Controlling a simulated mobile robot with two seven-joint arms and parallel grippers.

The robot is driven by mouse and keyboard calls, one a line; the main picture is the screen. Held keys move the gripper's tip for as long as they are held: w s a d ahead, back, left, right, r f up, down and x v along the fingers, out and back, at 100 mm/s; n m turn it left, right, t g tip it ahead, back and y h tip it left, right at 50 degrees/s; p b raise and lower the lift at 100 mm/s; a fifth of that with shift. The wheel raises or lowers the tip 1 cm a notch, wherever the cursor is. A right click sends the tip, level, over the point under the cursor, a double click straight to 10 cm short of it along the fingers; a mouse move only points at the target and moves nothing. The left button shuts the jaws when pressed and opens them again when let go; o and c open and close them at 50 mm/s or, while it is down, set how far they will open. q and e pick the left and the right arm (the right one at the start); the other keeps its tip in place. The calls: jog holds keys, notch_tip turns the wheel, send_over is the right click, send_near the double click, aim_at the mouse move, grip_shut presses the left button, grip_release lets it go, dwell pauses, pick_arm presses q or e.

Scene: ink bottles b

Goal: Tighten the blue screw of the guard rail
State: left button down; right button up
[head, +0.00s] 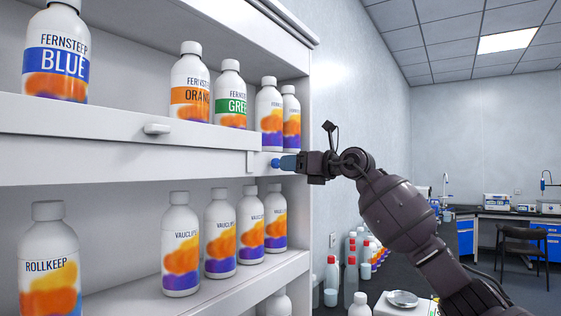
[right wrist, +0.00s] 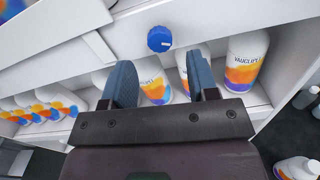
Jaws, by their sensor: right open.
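The blue screw (head: 275,163) sits at the right end of the white guard rail (head: 110,122), on the shelf front. In the right wrist view the round blue knob of the screw (right wrist: 160,39) has a small white mark on it. My right gripper (head: 289,162) is open, with its blue fingers pointing at the screw. In the right wrist view the fingers of my right gripper (right wrist: 160,60) are spread wide, and the screw shows just beyond the tips, centred between them. Nothing is held. My left gripper is not in view.
Several labelled white bottles stand on the upper shelf, including one marked blue (head: 56,60), and on the lower shelf (head: 220,287). A dark bench (head: 390,285) with red-capped bottles and a scale (head: 402,299) lies below my right arm.

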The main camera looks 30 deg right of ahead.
aim_at(276, 163)
jog(key=p+x, duration=0.1)
jog(key=x, duration=0.3)
jog(key=shift+w, duration=0.2)
jog(key=c, duration=0.9)
